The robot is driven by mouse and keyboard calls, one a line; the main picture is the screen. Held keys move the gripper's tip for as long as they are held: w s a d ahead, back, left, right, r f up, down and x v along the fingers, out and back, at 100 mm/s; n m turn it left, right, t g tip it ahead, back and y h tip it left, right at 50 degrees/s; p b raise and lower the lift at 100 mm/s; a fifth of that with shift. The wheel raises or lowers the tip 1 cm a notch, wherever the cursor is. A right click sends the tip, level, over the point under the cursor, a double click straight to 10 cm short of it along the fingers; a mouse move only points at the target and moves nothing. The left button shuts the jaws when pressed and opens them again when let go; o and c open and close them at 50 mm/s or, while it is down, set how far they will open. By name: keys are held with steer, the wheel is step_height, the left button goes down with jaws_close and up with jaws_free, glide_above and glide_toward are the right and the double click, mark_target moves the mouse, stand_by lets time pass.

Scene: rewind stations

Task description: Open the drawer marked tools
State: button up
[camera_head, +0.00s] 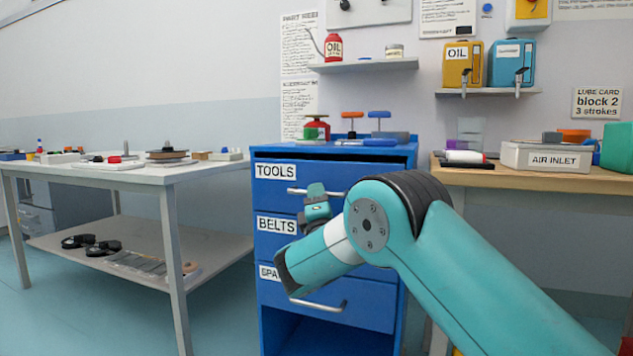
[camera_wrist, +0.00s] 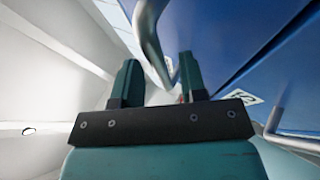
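The tools drawer (camera_head: 272,185) is the top drawer of a blue cabinet, with a white TOOLS label (camera_head: 275,171). Its front looks about level with the drawers below, with a dark gap along its top edge.
Below are the belts drawer (camera_head: 268,241) and a third drawer with a partly hidden label and a handle (camera_head: 318,307). A white table (camera_head: 120,180) stands left, and a wooden bench (camera_head: 480,176) right. Red, green and blue items sit on the cabinet top.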

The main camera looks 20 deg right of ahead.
steer(key=shift+x, duration=0.85)
steer(key=shift+f, duration=0.1)
steer(key=shift+c, duration=0.2)
jaws_close()
steer(key=shift+a, duration=0.15)
